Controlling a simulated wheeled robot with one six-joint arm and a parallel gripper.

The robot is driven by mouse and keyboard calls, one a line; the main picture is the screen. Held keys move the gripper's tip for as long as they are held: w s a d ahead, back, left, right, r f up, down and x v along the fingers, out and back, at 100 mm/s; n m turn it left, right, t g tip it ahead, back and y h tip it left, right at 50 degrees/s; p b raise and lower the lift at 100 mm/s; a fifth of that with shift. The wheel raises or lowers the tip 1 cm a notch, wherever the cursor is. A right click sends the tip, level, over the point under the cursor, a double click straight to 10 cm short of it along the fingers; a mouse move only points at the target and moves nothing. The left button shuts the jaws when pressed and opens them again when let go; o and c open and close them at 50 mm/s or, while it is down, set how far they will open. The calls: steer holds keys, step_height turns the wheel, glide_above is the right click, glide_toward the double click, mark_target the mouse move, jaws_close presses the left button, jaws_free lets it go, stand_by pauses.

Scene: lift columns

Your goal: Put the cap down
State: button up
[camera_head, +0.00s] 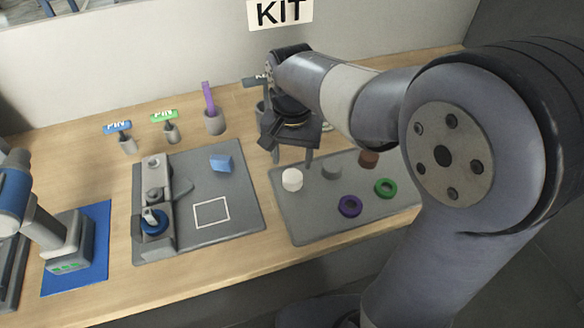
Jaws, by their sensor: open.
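Several small round pieces sit on the grey tray (300,229) at the right, and I cannot tell for certain which is the cap. A white short cylinder (292,180) stands at its left, with a grey one (331,168) and a brown one (369,158) to the right. A purple ring (349,206) and a green ring (386,188) lie nearer the front. My gripper (292,157) points down near the tray's back left edge, with its fingers apart. It appears above the white cylinder, and I see nothing held between the fingers.
A grey board (240,181) at the left of the tray carries a blue block (221,163), a white square outline and a fixture (154,205). Holders with labels (164,116) and a purple piece (208,97) stand behind. A device on a blue mat (99,225) is farther left.

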mark_target(292, 178)
step_height(292, 178, up, 5)
steer(key=shift+r, duration=0.15)
stand_by(0.3)
step_height(292, 178, down, 13)
steer(key=shift+r+b, duration=0.15)
steer(key=shift+b, duration=0.4)
step_height(292, 178, up, 2)
steer(key=shift+r, duration=0.8)
steer(key=shift+f, duration=0.1)
